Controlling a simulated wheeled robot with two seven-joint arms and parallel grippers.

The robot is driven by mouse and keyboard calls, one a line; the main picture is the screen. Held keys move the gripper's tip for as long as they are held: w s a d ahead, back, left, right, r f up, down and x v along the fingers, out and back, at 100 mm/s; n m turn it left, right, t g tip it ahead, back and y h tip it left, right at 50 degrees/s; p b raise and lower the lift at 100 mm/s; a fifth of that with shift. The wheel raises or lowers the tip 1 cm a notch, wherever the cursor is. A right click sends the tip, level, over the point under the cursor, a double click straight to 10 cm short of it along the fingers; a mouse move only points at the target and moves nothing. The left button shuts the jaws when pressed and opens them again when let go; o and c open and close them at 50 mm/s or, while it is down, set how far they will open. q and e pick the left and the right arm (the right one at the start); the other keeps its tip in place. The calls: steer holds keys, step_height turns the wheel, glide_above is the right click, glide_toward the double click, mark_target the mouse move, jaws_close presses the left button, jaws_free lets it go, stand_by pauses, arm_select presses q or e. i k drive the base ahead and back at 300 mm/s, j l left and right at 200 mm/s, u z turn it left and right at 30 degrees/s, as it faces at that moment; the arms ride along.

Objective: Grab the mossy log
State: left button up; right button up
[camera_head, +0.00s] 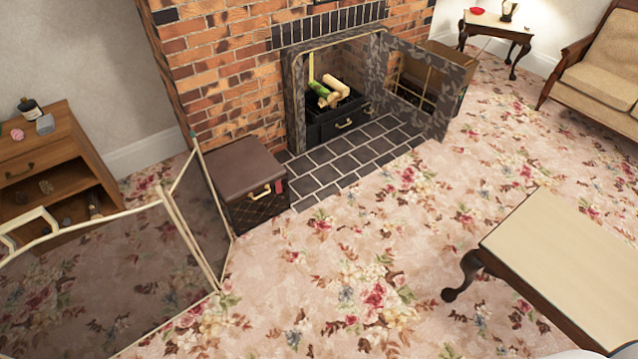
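A log with a green, mossy-looking side (319,89) lies in the open firebox of the brick fireplace. Paler cut logs (335,87) lie beside it, above a dark grate drawer (342,124) with a brass handle. The mossy log is partly overlapped by the paler logs, so its full length is hard to tell. Neither of my grippers shows in the head view.
Dark hearth tiles (340,163) front the firebox. A mottled metal door (416,84) stands open at its right. A brown lidded box (246,181) stands left of the hearth. A folding screen (150,265) fills the lower left; a table (570,262) stands right. Floral carpet between is clear.

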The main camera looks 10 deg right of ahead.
mark_target(318, 89)
steer(key=z, duration=0.8)
steer(key=i+z, duration=0.1)
steer(key=i, duration=0.3)
steer(key=j, duration=0.05)
